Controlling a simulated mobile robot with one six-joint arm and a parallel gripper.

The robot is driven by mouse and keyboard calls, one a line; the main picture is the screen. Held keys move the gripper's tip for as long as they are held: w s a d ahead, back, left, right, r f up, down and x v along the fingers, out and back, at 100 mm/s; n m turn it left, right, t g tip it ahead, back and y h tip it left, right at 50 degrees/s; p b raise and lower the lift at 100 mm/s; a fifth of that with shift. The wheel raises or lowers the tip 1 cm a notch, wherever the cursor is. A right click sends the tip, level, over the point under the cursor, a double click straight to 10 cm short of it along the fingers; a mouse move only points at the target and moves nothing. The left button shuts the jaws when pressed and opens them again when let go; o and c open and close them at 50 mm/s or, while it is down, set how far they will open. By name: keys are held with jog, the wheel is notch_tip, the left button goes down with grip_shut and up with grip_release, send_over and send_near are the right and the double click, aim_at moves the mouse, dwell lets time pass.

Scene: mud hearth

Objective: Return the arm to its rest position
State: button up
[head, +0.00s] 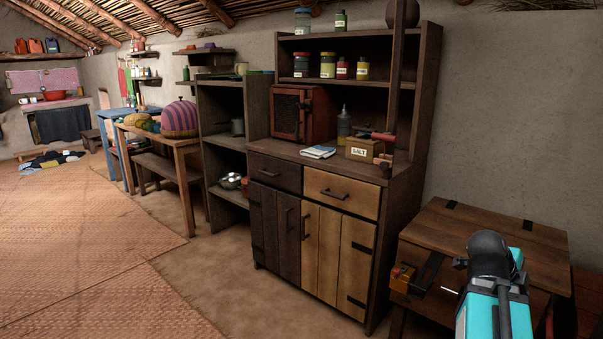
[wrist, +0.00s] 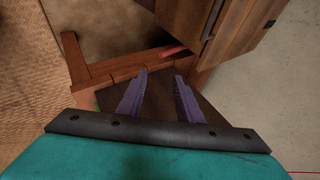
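My arm (head: 492,290), teal with a black joint, shows at the lower right of the head view, in front of a wooden table. My gripper (wrist: 161,75) shows in the wrist view as two purple fingers. They stand apart with nothing held between them, over a dark patch framed by reddish wooden bars. I cannot make out the gripper's fingers clearly in the head view.
The wooden table (head: 500,240) is close beside my arm. A tall cupboard (head: 320,190) with jars stands to its left. Woven mats (head: 90,240) leave open floor at left.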

jog(key=s+a+f+n+g+y+p, duration=0.1)
jog(key=a+f+n+g+y+p, duration=0.45)
jog(key=a+f+p, duration=1.2)
jog(key=s+a+f+n+g+y+p, duration=0.1)
jog(key=s+a+f+n+p, duration=0.3)
jog(key=s+a+f+n, duration=1.3)
jog(key=shift+s+a+f+n+g+y, duration=0.35)
jog(key=shift+s+a+n+y, duration=0.5)
jog(key=shift+s+a+n, duration=1.6)
jog(key=shift+w+d+n, duration=0.3)
jog(key=shift+d+n, duration=0.1)
jog(key=shift+d, duration=0.25)
